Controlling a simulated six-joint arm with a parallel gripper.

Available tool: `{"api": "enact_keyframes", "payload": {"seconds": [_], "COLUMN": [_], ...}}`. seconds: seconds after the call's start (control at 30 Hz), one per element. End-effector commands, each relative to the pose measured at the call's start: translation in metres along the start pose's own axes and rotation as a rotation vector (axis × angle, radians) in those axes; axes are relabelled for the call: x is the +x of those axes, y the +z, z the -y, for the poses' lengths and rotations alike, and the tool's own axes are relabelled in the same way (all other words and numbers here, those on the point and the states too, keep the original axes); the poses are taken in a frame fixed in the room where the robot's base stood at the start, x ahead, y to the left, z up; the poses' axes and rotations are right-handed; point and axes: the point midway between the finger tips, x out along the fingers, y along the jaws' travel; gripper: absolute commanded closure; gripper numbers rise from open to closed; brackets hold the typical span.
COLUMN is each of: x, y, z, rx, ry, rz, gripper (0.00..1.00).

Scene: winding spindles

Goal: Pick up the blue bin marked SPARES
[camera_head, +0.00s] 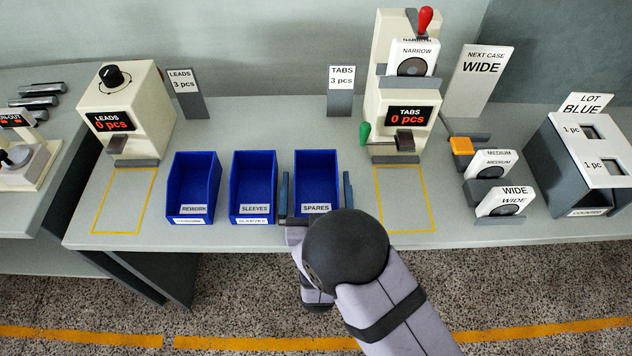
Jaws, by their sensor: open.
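The blue bin marked SPARES (317,170) stands upright on the grey bench, the rightmost of three blue bins. It looks empty, and its white label shows at the front. My gripper (316,193) is open, with one finger at the left side of this bin and the other at its right side. The fingers appear to straddle it; whether they touch its walls I cannot tell. My arm comes in from the lower right and hides the bench edge just in front of the bin.
The SLEEVES bin (253,180) stands close on the left, with the REWORK bin (193,183) beyond it. A LEADS machine (124,110) is at left and a TABS machine (402,100) at right. A TABS sign (341,90) stands behind. The yellow-outlined area (404,200) is empty.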

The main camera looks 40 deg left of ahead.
Motion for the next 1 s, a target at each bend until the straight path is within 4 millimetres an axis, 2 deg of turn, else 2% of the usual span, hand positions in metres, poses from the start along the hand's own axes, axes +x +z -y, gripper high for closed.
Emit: {"api": "enact_keyframes", "payload": {"seconds": [0.1,0.37,0.5,0.57,1.0], "x": [0.0078,0.0091,0.0090,0.0089,0.0091], "y": [-0.0002,0.0005,0.0004,0.0004,-0.0039], "z": [-0.0002,0.0001,0.0001,0.0001,0.0003], "rx": [0.000,-0.001,-0.001,-0.001,0.000], "ry": [0.000,-0.001,-0.001,-0.001,-0.001], "rz": [0.001,0.001,0.001,0.001,-0.001], "gripper": [0.00,0.00,0.33,0.46,0.45]}}
